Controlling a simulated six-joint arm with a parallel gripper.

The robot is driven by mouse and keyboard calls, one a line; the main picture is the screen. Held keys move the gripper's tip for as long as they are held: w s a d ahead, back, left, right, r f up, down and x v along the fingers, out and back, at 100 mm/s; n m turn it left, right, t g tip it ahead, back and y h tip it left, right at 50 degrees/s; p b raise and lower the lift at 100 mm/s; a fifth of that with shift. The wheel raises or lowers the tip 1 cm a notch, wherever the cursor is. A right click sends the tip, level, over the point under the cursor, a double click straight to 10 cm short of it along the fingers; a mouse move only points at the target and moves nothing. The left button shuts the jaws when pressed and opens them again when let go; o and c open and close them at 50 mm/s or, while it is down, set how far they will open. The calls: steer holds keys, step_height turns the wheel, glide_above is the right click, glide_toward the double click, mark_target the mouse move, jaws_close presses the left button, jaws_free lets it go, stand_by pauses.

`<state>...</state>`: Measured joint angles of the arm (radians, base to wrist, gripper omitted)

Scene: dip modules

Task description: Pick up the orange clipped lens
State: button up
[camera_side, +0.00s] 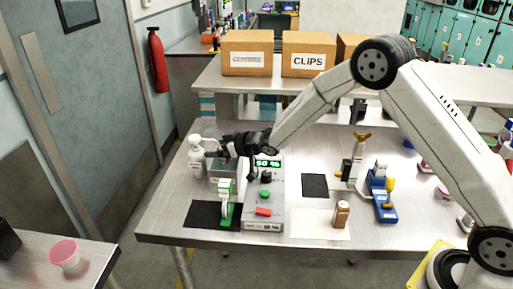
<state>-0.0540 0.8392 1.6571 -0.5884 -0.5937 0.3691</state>
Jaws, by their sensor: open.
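I cannot make out for certain an orange clipped lens. A small yellow-orange piece (389,184) sits on the blue stand (383,208) at the right of the table, and a gold-topped piece (362,136) stands upright further back; either is too small to identify. My gripper (225,152) is open, over the back left of the table, near a white bottle (196,157) and a grey box (222,172). It is well left of both pieces. I see nothing held, though the jaws are small and dark here.
A device with a green display (268,162) and a red button (263,211) stands beside a green-and-white stand (227,207) on a black mat (198,214). A brown bottle (341,214) stands on a white sheet (305,226). A black square (315,185) lies bare mid-table.

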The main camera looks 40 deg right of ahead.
steer(key=shift+w+f, duration=0.1)
stand_by(0.5)
jaws_close()
